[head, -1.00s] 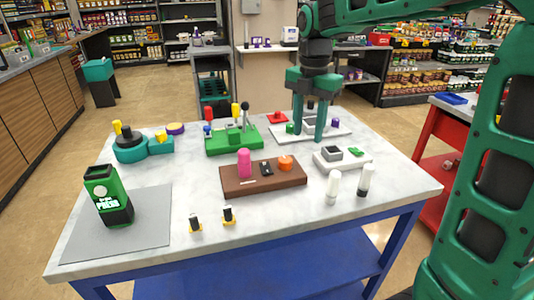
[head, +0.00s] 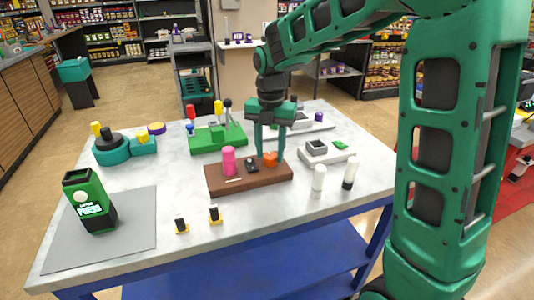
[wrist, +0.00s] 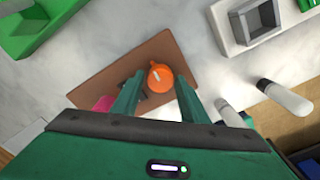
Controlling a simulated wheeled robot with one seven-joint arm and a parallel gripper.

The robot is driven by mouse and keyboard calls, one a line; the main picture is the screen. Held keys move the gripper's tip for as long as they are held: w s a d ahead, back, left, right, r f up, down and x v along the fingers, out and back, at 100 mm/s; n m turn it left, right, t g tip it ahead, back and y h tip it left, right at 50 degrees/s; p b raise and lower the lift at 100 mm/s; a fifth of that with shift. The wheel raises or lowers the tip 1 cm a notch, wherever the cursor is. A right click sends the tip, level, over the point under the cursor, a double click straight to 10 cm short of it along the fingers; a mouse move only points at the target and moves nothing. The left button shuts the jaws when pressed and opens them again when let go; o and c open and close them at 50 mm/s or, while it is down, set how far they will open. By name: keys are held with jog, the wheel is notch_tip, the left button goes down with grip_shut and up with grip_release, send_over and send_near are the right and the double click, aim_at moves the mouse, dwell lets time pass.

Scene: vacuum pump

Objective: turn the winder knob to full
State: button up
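The orange round knob (head: 269,158) sits at the right end of a brown board (head: 225,182) on the table. It also shows in the wrist view (wrist: 160,78), with a short white mark on its top. I take it for the winder knob. My gripper (head: 269,148) points down over the right end of the board, at the knob. In the wrist view my gripper (wrist: 159,92) is open, with one finger on each side of the knob's lower edge. I cannot tell whether the fingers touch it.
A pink cylinder (head: 228,160) and a small black switch (head: 252,166) stand on the same board, left of the knob. A white bottle (head: 318,180) and a black-and-white one (head: 349,174) stand to the right. A green block with levers (head: 217,139) is behind.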

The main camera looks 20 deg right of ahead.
jog(key=shift+f, duration=0.45)
jog(key=c, duration=0.8)
jog(key=shift+o, duration=0.2)
jog(key=shift+a, duration=0.15)
